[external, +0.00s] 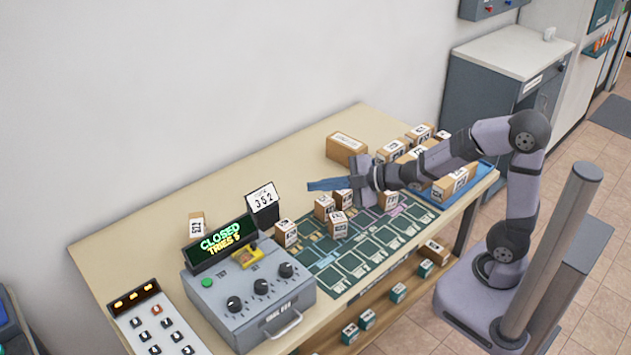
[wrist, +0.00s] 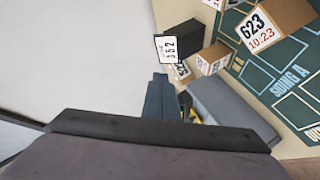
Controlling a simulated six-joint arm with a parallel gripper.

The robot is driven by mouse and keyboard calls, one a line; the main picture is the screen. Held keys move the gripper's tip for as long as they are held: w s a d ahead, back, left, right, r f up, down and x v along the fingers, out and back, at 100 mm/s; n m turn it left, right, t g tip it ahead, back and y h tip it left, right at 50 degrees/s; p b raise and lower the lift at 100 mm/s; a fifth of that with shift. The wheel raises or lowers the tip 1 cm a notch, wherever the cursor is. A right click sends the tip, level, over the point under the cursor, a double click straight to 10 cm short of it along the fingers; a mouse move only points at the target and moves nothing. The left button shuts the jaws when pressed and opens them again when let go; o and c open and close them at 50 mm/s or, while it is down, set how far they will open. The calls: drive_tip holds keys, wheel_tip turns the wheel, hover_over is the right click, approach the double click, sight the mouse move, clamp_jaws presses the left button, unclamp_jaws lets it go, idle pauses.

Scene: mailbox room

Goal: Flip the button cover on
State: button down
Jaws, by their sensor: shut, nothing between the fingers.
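The button cover (external: 247,257) is a yellow piece on top of the grey control box (external: 252,303), behind the row of black knobs. In the wrist view only a small bit of yellow shows beside the fingers, and most of the grey box (wrist: 232,112) is partly hidden by my gripper. My gripper (external: 310,185) has blue fingers, shut and empty. It is held above the table, to the right of and higher than the box, pointing left in the external view. The fingers (wrist: 161,82) also show in the wrist view.
A sign reading CLOSED (external: 220,243) stands at the back of the box, with a 352 card (external: 263,199) beside it. Small parcels (external: 286,232) stand on and around the green mat (external: 345,262). A keypad panel (external: 153,322) is at the left. The table's back left is mostly clear.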

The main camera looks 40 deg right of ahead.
drive_tip(key=s+a+r+n+g+y+b, duration=0.1)
drive_tip(key=s+a+n+g+y+b, duration=0.15)
drive_tip(key=s+a+n+y, duration=0.35)
drive_tip(key=s+a+n+g+y+b, duration=0.2)
drive_tip(key=s+a+n+y+b, duration=0.15)
drive_tip(key=a, duration=0.35)
drive_tip(key=p, duration=0.1)
approach(266, 258)
drive_tip(key=shift+s+a+r+t, duration=0.15)
drive_tip(key=shift+r+t, duration=0.1)
drive_tip(key=shift+r, duration=0.65)
drive_tip(key=shift+s+a+r+t, duration=0.1)
drive_tip(key=shift+s+r+t, duration=0.1)
drive_tip(key=shift+r, duration=0.65)
drive_tip(key=shift+w, duration=0.1)
drive_tip(key=shift+p+x, duration=1.55)
drive_tip(key=shift+x, duration=3.45)
drive_tip(key=shift+d+f, duration=0.1)
